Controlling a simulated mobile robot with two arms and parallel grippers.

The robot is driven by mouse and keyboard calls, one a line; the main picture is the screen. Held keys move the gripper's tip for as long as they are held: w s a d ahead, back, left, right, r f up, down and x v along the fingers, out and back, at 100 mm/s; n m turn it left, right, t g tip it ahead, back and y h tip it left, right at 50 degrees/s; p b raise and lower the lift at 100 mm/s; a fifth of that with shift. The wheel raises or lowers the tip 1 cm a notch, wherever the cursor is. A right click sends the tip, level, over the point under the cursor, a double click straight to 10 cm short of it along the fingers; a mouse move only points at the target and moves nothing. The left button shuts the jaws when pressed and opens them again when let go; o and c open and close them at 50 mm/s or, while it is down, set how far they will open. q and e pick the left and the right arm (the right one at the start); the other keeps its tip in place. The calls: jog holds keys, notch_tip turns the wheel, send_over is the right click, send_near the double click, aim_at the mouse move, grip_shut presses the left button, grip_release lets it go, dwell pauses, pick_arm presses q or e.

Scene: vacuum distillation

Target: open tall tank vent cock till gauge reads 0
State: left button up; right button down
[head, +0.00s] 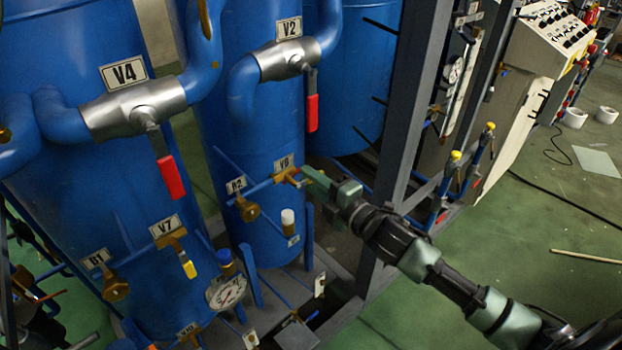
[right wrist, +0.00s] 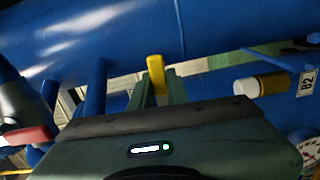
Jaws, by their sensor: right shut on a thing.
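A tall blue tank (head: 262,115) stands in the middle of the head view. On its lower front is a small brass cock (head: 286,175) under a tag that seems to read V8 or V9. My right gripper (head: 308,180) reaches it from the right. In the right wrist view a yellow lever (right wrist: 156,72) stands between the fingertips of my right gripper (right wrist: 158,88), which are shut on it. In the head view that lever is hidden by the fingers. A round gauge (head: 227,291) faces up below; its reading is too small to tell. My left gripper is not in view.
Large red-handled valves V4 (head: 132,108) and V2 (head: 287,60) sit above. Brass cock V7 (head: 172,240) with a yellow lever is to the left. A grey frame post (head: 398,150) stands close behind my right arm. Green floor (head: 440,320) is open at right.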

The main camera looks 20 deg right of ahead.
jog(key=c, duration=1.4)
grip_release()
jog(key=shift+o, duration=0.2)
jog(key=shift+s+d+f, duration=0.1)
jog(key=shift+s, duration=0.15)
jog(key=b+v, duration=0.2)
jog(key=v, duration=0.5)
jog(key=shift+s+b, duration=0.15)
jog(key=shift+b, duration=0.15)
